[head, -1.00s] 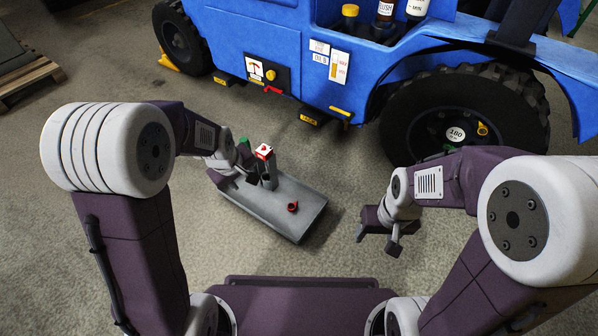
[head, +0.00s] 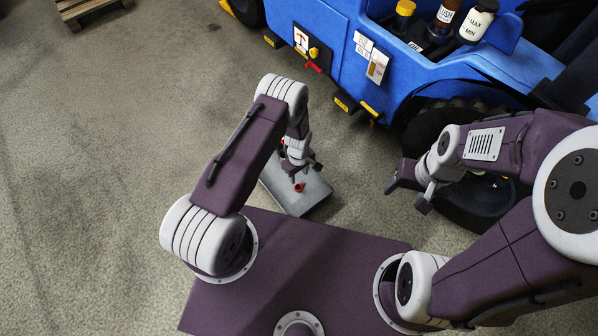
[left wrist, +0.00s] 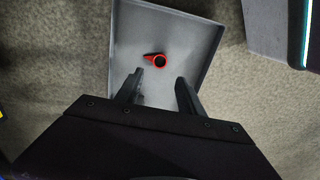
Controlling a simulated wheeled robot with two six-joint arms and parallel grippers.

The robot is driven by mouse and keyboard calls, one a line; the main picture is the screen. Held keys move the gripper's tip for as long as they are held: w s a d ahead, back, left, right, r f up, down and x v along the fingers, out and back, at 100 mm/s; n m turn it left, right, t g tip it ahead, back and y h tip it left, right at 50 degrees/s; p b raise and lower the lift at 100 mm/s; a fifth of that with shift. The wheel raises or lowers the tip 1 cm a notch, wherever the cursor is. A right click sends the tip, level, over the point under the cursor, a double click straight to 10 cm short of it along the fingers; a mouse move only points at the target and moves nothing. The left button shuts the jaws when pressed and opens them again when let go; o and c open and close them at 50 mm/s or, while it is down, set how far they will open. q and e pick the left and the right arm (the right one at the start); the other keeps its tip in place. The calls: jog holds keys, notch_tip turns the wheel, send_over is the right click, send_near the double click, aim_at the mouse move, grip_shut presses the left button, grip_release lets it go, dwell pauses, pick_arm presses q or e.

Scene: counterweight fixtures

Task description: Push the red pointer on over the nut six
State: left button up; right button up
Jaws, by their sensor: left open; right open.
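The red pointer (head: 299,187), a small ring with a short tail, lies on the grey tray (head: 292,207). In the left wrist view the pointer (left wrist: 159,61) lies just beyond my fingertips, its tail towards the left; the tray (left wrist: 190,28) is around it. My left gripper (head: 302,171) is open above the tray, apart from the pointer. It also shows in the left wrist view (left wrist: 160,82). My right gripper (head: 407,195) is open and empty, in front of the wheel (head: 424,128). My right arm hides most of the wheel, and nut six cannot be made out.
The blue vehicle (head: 335,45) stands along the back, with a red handle (head: 314,67) on its side and several bottles (head: 447,14) in its bay. A wooden pallet (head: 88,8) lies at the top left. The floor (head: 110,150) on the left is clear.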

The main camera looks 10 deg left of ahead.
aim_at(299, 189)
pick_arm(q)
notch_tip(299, 189, down, 11)
jog(key=b, duration=0.8)
jog(key=shift+r+b, duration=0.2)
jog(key=shift+b, duration=0.1)
jog(key=shift+c, duration=0.3)
jog(key=c, duration=0.8)
jog(key=shift+o, duration=0.2)
jog(key=shift+r, duration=0.15)
jog(key=shift+r+p, duration=1.4)
jog(key=shift+r, duration=0.05)
